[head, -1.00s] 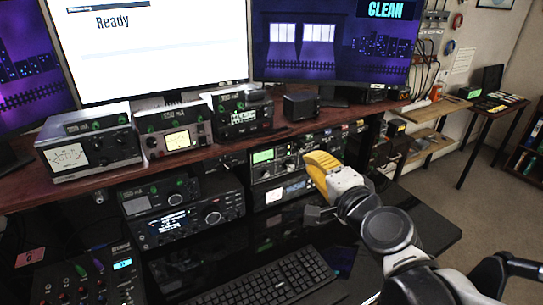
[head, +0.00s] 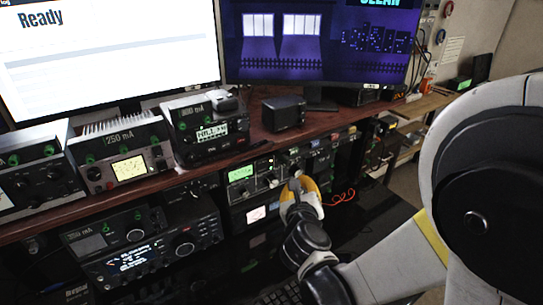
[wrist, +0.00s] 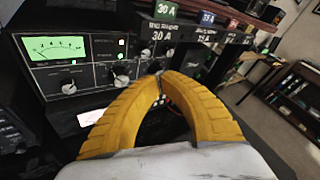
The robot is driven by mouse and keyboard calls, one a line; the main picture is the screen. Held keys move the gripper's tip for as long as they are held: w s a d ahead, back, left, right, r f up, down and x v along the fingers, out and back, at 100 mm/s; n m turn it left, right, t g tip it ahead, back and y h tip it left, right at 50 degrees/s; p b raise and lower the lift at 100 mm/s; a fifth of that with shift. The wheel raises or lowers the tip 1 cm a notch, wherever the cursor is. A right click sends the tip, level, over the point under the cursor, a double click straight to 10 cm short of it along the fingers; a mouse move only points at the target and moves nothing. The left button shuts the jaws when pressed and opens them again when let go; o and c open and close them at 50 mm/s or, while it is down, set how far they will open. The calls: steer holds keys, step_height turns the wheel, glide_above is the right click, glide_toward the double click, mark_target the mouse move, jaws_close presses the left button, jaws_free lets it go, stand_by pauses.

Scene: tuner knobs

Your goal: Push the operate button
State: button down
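My gripper (wrist: 159,76) has two yellow fingers whose tips meet in the wrist view, with nothing visible held between them. In the head view my gripper (head: 298,178) is at the front of the lower rack, close to a tuner (head: 243,173) with a green display. The same tuner shows in the wrist view (wrist: 95,75), with a lit needle meter (wrist: 55,48), knobs and small white buttons. I cannot read which button is operate. The fingers hide part of the panel's lower right.
A wooden shelf (head: 35,222) above holds several radios and a small black box (head: 283,113). Labelled units, one marked 30 A (wrist: 165,32), continue to the right of the tuner. Another radio (head: 135,262) stands lower left.

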mark_target(276, 161)
steer(key=w+a, duration=0.5)
steer(key=w, duration=0.2)
steer(key=shift+p, duration=0.4)
steer(key=shift+w, duration=0.2)
stand_by(1.3)
steer(key=shift+w+a, duration=0.2)
steer(key=shift+w, duration=0.05)
steer(key=shift+w+a+r, duration=0.25)
steer(key=shift+w+a, duration=0.1)
steer(key=shift+w, duration=0.15)
stand_by(1.2)
steer(key=shift+s, duration=0.1)
steer(key=shift+s+d, duration=0.3)
steer(key=shift+s+f+b, duration=0.1)
steer(key=shift+b, duration=0.2)
